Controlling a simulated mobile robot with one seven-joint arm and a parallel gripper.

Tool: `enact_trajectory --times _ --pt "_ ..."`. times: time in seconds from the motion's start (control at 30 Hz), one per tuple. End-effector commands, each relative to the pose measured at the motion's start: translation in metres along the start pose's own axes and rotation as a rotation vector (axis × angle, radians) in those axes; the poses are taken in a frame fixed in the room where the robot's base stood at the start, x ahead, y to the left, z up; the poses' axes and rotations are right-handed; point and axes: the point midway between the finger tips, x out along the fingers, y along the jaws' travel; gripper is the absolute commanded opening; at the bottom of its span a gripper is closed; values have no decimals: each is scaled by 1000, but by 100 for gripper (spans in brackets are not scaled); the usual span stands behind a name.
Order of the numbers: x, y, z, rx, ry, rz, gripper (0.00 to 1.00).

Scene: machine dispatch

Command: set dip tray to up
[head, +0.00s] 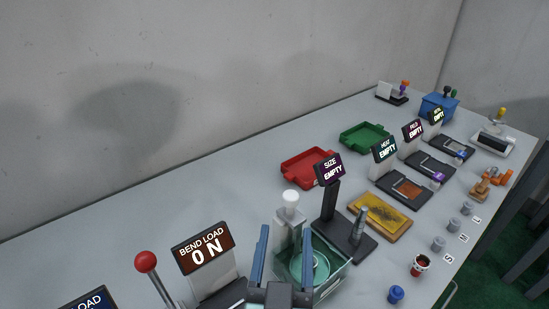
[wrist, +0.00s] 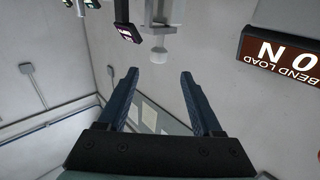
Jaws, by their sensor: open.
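A clear teal tank (head: 335,278), which looks like the dip station, stands at the front middle of the bench in the head view. A round teal tray (head: 312,268) sits low inside it, partly hidden. Behind the tank rises a pale post topped by a white knob (head: 291,198). The knob also shows in the wrist view (wrist: 159,56), just beyond and between the fingertips, apart from both. My gripper (head: 285,229) has two blue fingers, open and empty, in front of the post. It also shows in the wrist view (wrist: 159,75).
A "BEND LOAD 0 N" sign (head: 204,247) and a red-knobbed lever (head: 146,262) stand left of the gripper. A dark "SIZE EMPTY" stand (head: 330,205) is close on the right. Red (head: 309,168) and green (head: 366,138) trays lie farther back. The bench's back left is clear.

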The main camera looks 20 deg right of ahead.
Motion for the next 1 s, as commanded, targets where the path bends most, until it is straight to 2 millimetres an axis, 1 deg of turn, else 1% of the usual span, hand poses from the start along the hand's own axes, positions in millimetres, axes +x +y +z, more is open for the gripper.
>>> enact_trajectory --times 0.03,0.13,0.27,0.37,0.7,0.83,1.0 --pt "-2 2 -2 -5 -9 5 67" --pt "0 4 1 -8 -16 8 67" --pt "11 3 1 -8 -15 8 67" --pt "27 3 -1 -7 -13 7 67" --pt "90 4 0 -6 -14 7 67" --pt "108 4 1 -6 -14 6 67" --pt "122 4 3 -7 -14 6 67"
